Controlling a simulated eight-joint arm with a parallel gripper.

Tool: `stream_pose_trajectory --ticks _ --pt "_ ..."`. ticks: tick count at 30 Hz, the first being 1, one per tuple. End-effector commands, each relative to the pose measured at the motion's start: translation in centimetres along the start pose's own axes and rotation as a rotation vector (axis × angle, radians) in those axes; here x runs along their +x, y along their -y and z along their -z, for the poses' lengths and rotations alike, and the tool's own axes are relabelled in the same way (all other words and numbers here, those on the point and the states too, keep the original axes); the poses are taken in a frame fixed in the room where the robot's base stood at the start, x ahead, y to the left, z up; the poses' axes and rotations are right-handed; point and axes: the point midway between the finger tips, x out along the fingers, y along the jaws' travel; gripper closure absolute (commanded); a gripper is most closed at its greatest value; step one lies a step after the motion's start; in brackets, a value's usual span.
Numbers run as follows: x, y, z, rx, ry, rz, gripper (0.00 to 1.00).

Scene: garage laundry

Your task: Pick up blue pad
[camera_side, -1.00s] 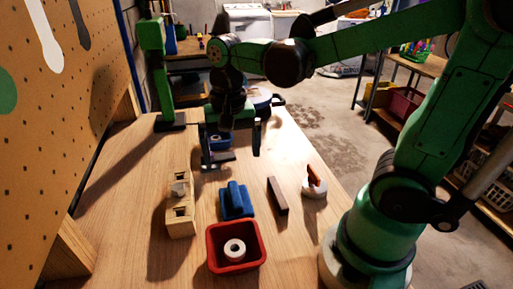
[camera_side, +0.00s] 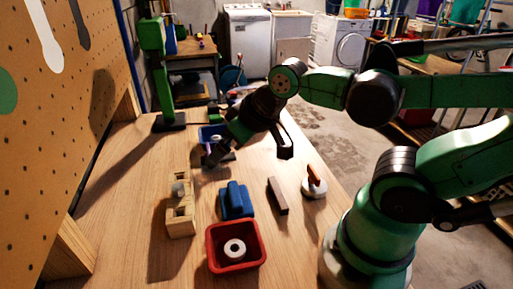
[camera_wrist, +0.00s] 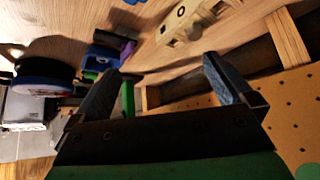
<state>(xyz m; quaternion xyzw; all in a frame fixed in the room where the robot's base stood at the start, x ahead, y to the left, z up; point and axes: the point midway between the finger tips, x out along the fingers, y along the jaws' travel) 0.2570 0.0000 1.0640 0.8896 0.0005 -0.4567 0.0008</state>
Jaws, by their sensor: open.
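The blue pad (camera_side: 231,206), a flat blue piece with a raised blue block on top, lies on the wooden bench in the side view. It is between the wooden block and a dark bar, just behind the red bin. My gripper (camera_side: 250,155) is tilted above the bench, behind and above the pad and apart from it. In the wrist view my gripper (camera_wrist: 160,66) has its two fingers wide apart with nothing between them. A bit of blue at the top edge of the wrist view may be the pad; I cannot tell.
A red bin (camera_side: 212,262) holding a white ring (camera_side: 235,249) stands in front. A wooden block (camera_side: 180,220) is left, a dark bar (camera_side: 277,196) and a white round piece with a brown handle (camera_side: 314,184) right. A blue bin (camera_side: 205,132) and a green post (camera_side: 160,85) stand behind.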

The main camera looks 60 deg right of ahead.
Motion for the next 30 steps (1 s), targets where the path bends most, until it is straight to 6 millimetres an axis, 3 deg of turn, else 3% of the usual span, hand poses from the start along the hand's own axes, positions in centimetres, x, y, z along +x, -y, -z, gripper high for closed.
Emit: stream_pose_trajectory --ticks 22,30 --pt "0.1 0.0 0.0 0.019 0.015 -0.001 0.00" --pt "2.5 -0.3 -0.9 0.331 0.263 -0.048 0.00"
